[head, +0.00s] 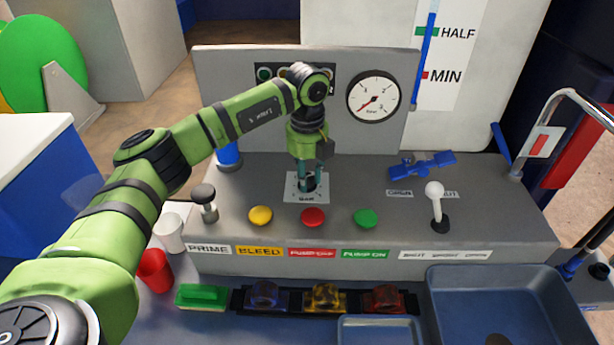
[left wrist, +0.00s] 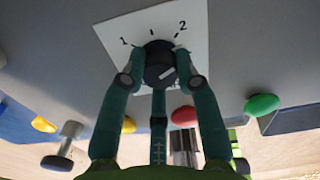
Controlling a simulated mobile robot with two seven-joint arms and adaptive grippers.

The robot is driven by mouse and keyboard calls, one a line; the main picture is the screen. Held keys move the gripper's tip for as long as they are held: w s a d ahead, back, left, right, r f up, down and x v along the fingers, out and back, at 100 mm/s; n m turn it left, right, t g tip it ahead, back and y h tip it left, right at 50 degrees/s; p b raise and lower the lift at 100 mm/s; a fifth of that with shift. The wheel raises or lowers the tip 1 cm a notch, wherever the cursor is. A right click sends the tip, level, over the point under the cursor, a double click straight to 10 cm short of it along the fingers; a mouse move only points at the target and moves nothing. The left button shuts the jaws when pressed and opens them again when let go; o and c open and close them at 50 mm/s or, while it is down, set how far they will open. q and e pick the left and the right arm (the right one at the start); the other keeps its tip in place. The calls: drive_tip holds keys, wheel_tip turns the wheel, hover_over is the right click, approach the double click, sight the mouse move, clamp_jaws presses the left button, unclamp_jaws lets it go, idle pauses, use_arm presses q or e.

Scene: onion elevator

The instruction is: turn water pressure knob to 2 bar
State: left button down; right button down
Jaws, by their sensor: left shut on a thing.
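The black knob (left wrist: 159,62) sits on a white scale plate (left wrist: 124,35) with a 1 at the upper left and a 2 at the upper right in the left wrist view. The white line on the knob's face is slanted, in its lower right part. My left gripper (left wrist: 156,72) has its fingers around the knob, touching its sides. In the head view my left gripper (head: 308,182) reaches down onto the plate (head: 291,194) and mostly hides the knob. The pressure gauge (head: 373,95) has its red needle pointing to the lower left. My right gripper is not seen.
Yellow (head: 260,215), red (head: 313,217) and green (head: 365,217) buttons stand in front of the plate. A black-topped lever (head: 204,200) is at left, a white-knobbed lever (head: 435,195) and blue valve handle (head: 421,165) at right. The grey back panel (head: 235,75) rises behind.

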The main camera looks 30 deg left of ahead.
sight(309, 178)
use_arm(q)
drive_tip(key=shift+s+d+f+n, duration=0.1)
drive_tip(key=shift+s+f+n, duration=0.1)
drive_tip(key=shift+n, duration=0.55)
drive_tip(key=shift+s+d+f+n, duration=0.1)
drive_tip(key=shift+f+n, duration=0.05)
drive_tip(key=shift+n, duration=0.6)
drive_tip(key=shift+w, duration=0.1)
drive_tip(key=c, duration=0.9)
unclamp_jaws()
drive_tip(key=shift+d+r, duration=0.15)
drive_tip(key=shift+r, duration=0.2)
drive_tip(key=shift+w+r, duration=0.1)
drive_tip(key=shift+r, duration=0.2)
wheel_tip(309, 178, up, 11)
drive_tip(key=shift+r, duration=0.1)
